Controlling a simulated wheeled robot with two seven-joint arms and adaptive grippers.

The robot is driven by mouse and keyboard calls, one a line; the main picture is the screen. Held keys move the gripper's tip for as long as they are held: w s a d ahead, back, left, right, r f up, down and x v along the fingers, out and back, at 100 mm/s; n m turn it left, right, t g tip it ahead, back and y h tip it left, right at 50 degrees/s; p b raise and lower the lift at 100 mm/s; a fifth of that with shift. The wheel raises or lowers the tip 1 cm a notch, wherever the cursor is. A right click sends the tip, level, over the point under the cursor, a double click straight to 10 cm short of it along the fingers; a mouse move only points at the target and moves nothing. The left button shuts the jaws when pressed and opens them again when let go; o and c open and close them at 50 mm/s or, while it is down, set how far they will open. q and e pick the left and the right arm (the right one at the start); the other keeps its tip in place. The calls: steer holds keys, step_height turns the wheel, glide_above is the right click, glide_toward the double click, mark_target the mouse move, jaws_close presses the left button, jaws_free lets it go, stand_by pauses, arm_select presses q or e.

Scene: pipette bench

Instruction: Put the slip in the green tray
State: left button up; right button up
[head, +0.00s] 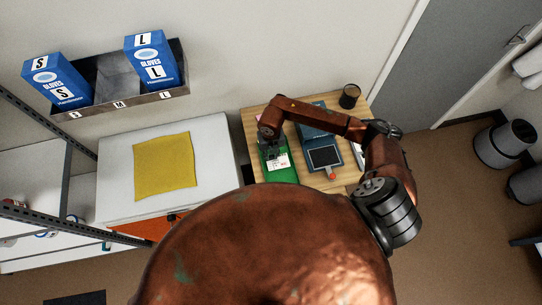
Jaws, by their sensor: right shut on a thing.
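The slip (281,164) is a small white sheet with a reddish mark. It shows over the green tray (285,178), which lies on the wooden table. My right gripper (273,151) reaches in from the right and is shut on the slip at its far edge. I cannot tell whether the slip touches the tray's floor or hangs just above it. The gripper hides the far part of the tray. My left gripper is not in view.
A blue case (313,128) with a dark panel (325,157) stands right of the tray. A black cup (349,96) is at the table's back right. A yellow cloth (165,167) lies on a white surface to the left. Glove boxes (151,59) sit in a wall rack.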

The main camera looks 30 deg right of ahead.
mark_target(271, 156)
steer(key=shift+f, duration=0.75)
steer(key=shift+f, duration=0.1)
steer(key=shift+f, duration=0.15)
steer(key=o, duration=0.9)
steer(key=shift+c, duration=0.2)
steer(key=shift+r, duration=0.35)
step_height(271, 156, up, 12)
steer(key=b, duration=0.1)
